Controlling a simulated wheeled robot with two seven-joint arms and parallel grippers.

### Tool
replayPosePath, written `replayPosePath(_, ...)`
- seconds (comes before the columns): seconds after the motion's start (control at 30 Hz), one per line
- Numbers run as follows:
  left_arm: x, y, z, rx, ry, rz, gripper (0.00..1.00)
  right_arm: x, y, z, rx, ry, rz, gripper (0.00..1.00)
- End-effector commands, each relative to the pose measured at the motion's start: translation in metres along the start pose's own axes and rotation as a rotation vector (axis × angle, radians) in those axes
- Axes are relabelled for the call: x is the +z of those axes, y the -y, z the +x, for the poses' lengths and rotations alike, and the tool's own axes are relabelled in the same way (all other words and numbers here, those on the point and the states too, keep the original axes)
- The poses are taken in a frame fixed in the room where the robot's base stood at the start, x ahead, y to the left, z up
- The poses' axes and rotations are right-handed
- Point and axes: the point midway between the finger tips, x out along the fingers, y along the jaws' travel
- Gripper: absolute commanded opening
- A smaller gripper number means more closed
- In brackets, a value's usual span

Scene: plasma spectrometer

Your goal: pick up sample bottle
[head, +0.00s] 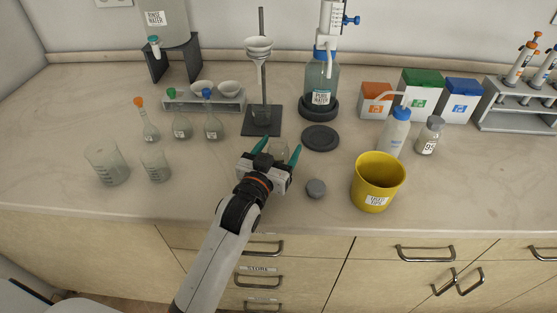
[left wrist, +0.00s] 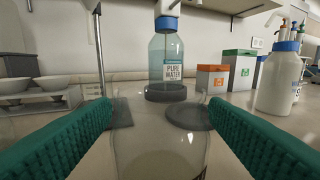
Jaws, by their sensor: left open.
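A clear, uncapped glass bottle, which I take to be the sample bottle (head: 279,152), stands on the counter in the middle of the head view. In the left wrist view the see-through bottle (left wrist: 158,140) fills the lower middle, and its base is out of frame. My left gripper (head: 280,146) is open, with one teal finger on each side of the bottle. In the left wrist view the fingers (left wrist: 160,132) show gaps to the glass. The gripper body partly hides the bottle in the head view. My right gripper is not in view.
A grey cap (head: 316,188) and a yellow tips bucket (head: 378,182) are to the right. A dark disc (head: 320,138), a funnel stand (head: 262,121) and the pure water bottle (head: 321,84) stand behind. Beakers (head: 107,165) and flasks (head: 181,127) are left.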

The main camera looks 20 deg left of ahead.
Motion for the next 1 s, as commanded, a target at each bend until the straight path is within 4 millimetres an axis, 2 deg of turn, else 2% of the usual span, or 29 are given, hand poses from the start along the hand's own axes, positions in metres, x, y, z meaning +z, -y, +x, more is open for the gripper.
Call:
replayPosePath(0.17,0.0,0.0,0.0,0.0,0.0,0.0,0.69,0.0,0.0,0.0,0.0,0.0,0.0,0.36)
replayPosePath(0.5,0.0,0.0,0.0,0.0,0.001,0.0,0.2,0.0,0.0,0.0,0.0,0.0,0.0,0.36)
replayPosePath(0.77,0.004,0.0,0.0,0.0,0.002,0.0,0.2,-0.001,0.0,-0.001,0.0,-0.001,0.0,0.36)
replayPosePath(0.87,0.018,0.0,0.0,0.0,0.005,0.0,0.2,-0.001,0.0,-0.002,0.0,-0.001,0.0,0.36)
replayPosePath(1.0,0.046,0.0,0.0,0.001,0.007,0.001,0.2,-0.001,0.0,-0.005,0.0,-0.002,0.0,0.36)
